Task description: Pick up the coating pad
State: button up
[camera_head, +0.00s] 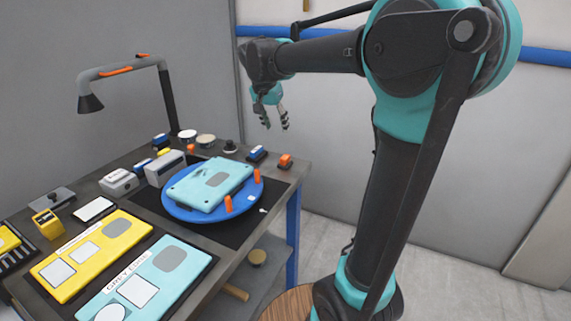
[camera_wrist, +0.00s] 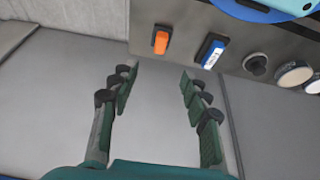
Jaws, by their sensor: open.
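I cannot tell for sure which item is the coating pad. Small block-like candidates are an orange-topped block (camera_head: 285,160) and a blue block with a white label (camera_head: 257,153) at the table's far right corner. In the wrist view the orange block (camera_wrist: 161,41) and the blue block (camera_wrist: 212,51) lie near the table edge, ahead of my fingers. My gripper (camera_head: 277,124) is open and empty, raised above and beyond that corner. In the wrist view, bare floor shows between its fingers (camera_wrist: 158,79).
A teal panel (camera_head: 207,183) lies on a blue round turntable (camera_head: 178,211) with orange clamps. A black knob (camera_head: 230,146) and pale-lidded jars (camera_head: 206,140) stand along the back edge. A lamp (camera_head: 122,70) arches over the left. Yellow (camera_head: 62,283) and teal trays fill the front.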

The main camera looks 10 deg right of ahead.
aim_at(285, 157)
jog(key=x, duration=1.7)
jog(key=shift+a, duration=0.1)
jog(key=shift+c, duration=0.6)
grip_shut()
